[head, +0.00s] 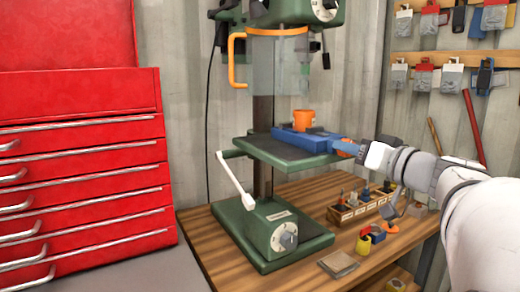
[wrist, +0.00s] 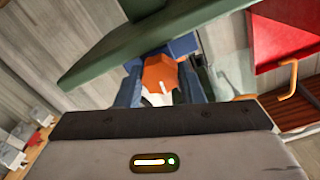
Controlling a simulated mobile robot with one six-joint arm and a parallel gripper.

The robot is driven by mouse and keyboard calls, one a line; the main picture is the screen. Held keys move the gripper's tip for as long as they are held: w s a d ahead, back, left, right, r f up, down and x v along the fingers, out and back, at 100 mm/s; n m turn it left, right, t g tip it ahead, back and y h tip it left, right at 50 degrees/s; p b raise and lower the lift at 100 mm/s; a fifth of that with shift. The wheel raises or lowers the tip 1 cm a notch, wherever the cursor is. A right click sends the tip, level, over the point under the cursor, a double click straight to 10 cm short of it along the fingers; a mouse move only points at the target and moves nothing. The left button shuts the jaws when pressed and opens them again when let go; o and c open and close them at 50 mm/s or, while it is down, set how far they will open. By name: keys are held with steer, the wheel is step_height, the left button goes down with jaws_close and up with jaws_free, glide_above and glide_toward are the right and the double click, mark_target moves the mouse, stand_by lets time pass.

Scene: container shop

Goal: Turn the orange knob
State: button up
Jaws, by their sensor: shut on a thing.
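The orange knob (head: 345,147) is at the right end of a blue vise (head: 302,140) on the green drill press table. It is partly hidden by my gripper in the head view. My gripper (head: 354,149) comes in from the right and is shut on the knob. In the wrist view the orange knob (wrist: 160,76) sits between the two blue fingers of my gripper (wrist: 160,88), with the vise behind it.
The green table (head: 262,150) of the drill press is close beside my gripper. An orange cup-like piece (head: 302,117) stands above the vise. A clear guard (head: 277,75) with an orange frame hangs above. Below are a wooden tool rack (head: 347,215) and small items. A red tool chest (head: 80,150) stands left.

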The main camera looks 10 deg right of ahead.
steer(key=shift+m+p, duration=3.95)
steer(key=shift+m, duration=10.45)
steer(key=shift+f, duration=0.1)
steer(key=o, duration=1)
